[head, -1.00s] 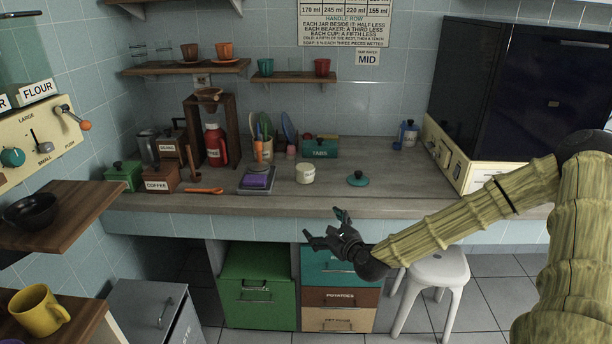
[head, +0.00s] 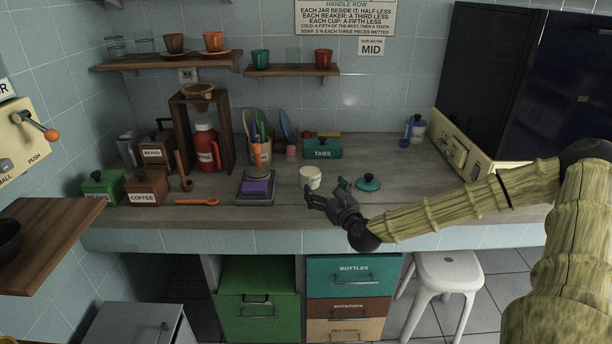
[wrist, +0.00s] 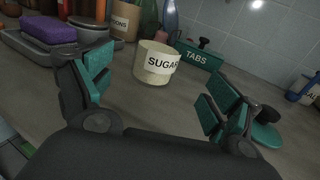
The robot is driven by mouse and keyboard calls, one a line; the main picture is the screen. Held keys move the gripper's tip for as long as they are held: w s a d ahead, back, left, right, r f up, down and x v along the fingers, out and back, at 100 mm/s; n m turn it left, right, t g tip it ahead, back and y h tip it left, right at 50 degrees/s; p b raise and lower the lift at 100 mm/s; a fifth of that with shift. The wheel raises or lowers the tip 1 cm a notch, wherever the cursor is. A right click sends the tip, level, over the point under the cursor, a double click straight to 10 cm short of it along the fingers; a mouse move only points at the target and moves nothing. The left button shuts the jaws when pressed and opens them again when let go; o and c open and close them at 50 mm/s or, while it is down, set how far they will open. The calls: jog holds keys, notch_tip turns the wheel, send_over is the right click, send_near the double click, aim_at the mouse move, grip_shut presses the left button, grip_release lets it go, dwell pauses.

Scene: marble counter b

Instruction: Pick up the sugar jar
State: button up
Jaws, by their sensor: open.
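The sugar jar (head: 310,177) is a short cream pot on the counter; its label reads SUGAR in the wrist view (wrist: 156,66). Its top looks open. A teal lid (head: 368,183) with a dark knob lies on the counter to its right; it also shows at the right of the wrist view (wrist: 268,134). My gripper (head: 325,191) is open and empty, just in front of the jar in the head view. In the wrist view the jar stands ahead, between the spread fingers (wrist: 155,95) in the picture and apart from them.
A scale with a purple sponge (head: 257,187) stands left of the jar. The teal TABS box (head: 322,149) is behind it, and a utensil pot (head: 261,152) is behind left. An orange spoon (head: 197,202) lies at the front left. Counter right of the lid is clear.

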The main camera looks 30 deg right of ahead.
aim_at(314, 178)
jog(key=shift+w+d+r, duration=0.1)
jog(key=shift+w+d, duration=0.25)
jog(key=shift+w, duration=0.3)
jog(key=shift+w+d, duration=0.2)
jog(key=shift+w, duration=1.15)
jog(key=shift+w+a+p, duration=0.2)
jog(key=shift+w+p, duration=0.2)
jog(key=shift+w, duration=1.15)
jog(key=shift+w+d, duration=0.2)
jog(key=shift+w, duration=0.95)
jog(key=c, duration=1.4)
